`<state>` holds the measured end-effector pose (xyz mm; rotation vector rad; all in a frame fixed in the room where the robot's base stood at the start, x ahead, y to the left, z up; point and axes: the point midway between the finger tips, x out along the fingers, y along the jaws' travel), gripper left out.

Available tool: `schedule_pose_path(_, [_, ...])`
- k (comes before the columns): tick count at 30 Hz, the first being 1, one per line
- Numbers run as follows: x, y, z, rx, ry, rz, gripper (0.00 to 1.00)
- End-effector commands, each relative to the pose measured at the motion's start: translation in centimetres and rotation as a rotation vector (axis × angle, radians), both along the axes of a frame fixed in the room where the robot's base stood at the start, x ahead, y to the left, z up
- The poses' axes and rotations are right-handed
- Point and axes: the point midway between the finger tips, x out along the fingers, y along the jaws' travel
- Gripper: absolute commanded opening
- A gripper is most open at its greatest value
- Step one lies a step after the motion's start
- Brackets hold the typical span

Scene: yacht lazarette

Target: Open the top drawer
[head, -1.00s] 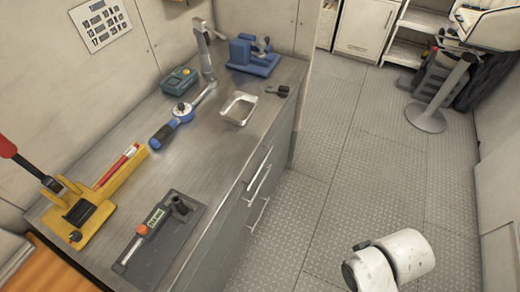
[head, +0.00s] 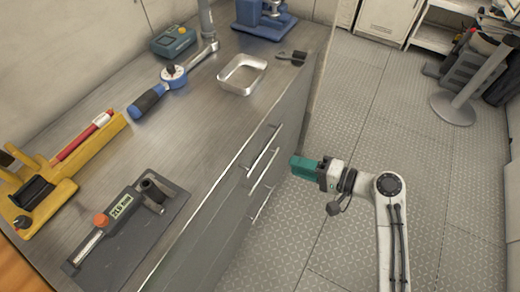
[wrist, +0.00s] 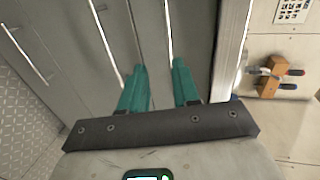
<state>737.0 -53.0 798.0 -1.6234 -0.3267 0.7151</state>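The grey cabinet under the worktop has several drawers with silver bar handles on its front. The top drawer's handle (head: 264,151) is nearest the worktop edge, and the drawer looks shut. In the wrist view this handle (wrist: 168,28) runs up the picture, beyond and roughly between my fingertips. A second handle (head: 265,171) lies below it, and it shows left of the fingers in the wrist view (wrist: 105,45). My gripper (head: 296,165) has green fingers and points at the drawer front. In the wrist view my gripper (wrist: 160,75) is open and empty, apart from the handles.
The worktop (head: 185,150) holds a metal tray (head: 243,75), a torque wrench (head: 165,85), a grey gauge device (head: 125,225) and a yellow tool (head: 60,175). A round-based stand (head: 453,108) is at the far right. The floor (head: 350,130) right of the cabinet is clear.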

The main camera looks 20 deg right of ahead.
Motion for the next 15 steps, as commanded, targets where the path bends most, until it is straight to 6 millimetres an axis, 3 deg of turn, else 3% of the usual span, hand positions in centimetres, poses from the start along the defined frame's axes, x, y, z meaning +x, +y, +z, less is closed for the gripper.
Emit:
schedule_pose_path(6, [1.4, -0.4, 0.5, 0.077, -0.034, -0.036, 0.31])
schedule_pose_path(15, [5.1, 2.4, -0.5, 0.074, -0.031, -0.032, 0.31])
